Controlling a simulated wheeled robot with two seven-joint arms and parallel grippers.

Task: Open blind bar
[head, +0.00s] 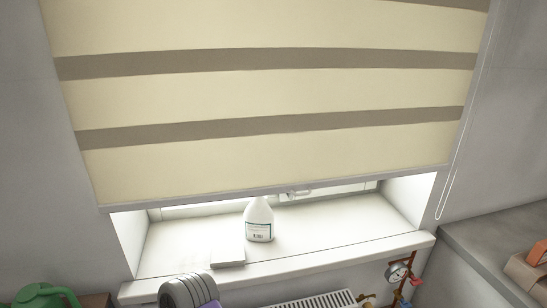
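A cream roller blind (270,105) with brown-grey horizontal stripes hangs over the window and covers most of it. Its pale bottom bar (240,193) runs across the picture, slightly higher at the right, and hangs above the sill. A strip of window shows below the bar, with a window handle (300,192) partly hidden by it. A thin looped cord (457,158) hangs at the right side of the blind, against the wall. Neither gripper is in view.
A white labelled bottle (259,222) and a small white block (228,256) stand on the white sill (330,250). Below are a radiator (315,301), a gauge (397,272) on pipes, a grey ribbed object (188,292) and a green object (45,296). A grey counter (480,262) holds an orange-brown item (527,271).

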